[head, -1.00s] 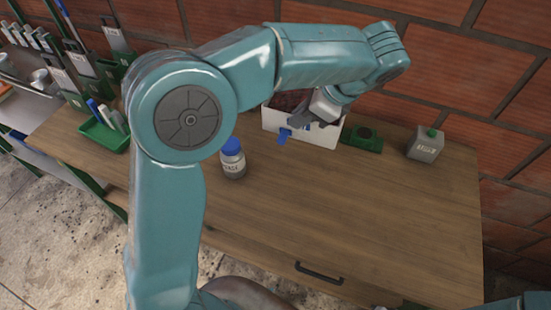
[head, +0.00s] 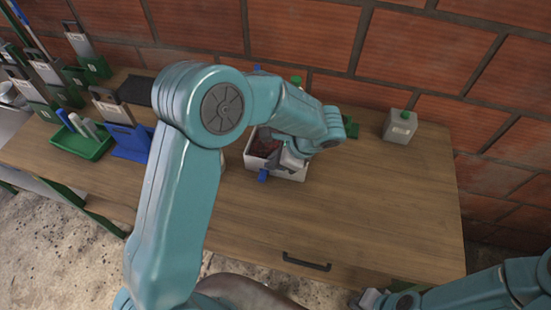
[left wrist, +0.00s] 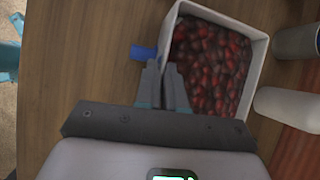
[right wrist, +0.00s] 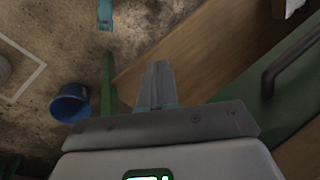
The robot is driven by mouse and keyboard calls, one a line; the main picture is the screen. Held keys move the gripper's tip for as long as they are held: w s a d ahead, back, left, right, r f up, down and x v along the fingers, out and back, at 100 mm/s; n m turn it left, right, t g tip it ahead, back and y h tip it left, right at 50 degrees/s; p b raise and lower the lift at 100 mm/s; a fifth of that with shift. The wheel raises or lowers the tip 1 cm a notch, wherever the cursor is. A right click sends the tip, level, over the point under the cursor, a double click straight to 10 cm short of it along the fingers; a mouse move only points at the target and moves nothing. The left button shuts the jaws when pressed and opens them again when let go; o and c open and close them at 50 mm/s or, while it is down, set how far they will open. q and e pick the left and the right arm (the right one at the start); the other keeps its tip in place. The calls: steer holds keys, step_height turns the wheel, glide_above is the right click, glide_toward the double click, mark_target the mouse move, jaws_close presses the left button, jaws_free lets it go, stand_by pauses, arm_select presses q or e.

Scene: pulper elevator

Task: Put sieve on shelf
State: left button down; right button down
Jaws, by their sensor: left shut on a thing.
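No thing is plainly marked as the sieve. A white-walled box (head: 289,174) with a blue tab (head: 263,175) holds dark red cherries, which show well in the left wrist view (left wrist: 212,62). It is over the wooden table; whether it touches the top I cannot tell. My left gripper (head: 290,160) is shut on the box's near wall beside the blue tab, and its fingers straddle the rim in the left wrist view (left wrist: 166,85). My right gripper (right wrist: 157,85) has its fingers together and empty, off the table's front edge. No shelf is clear.
A green tray (head: 82,140) and a blue holder (head: 131,143) are at the left.

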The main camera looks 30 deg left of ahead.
arm_select(q)
steer(key=shift+w+f, duration=0.1)
steer(key=c, duration=1.2)
jaws_free()
steer(key=shift+c, duration=0.2)
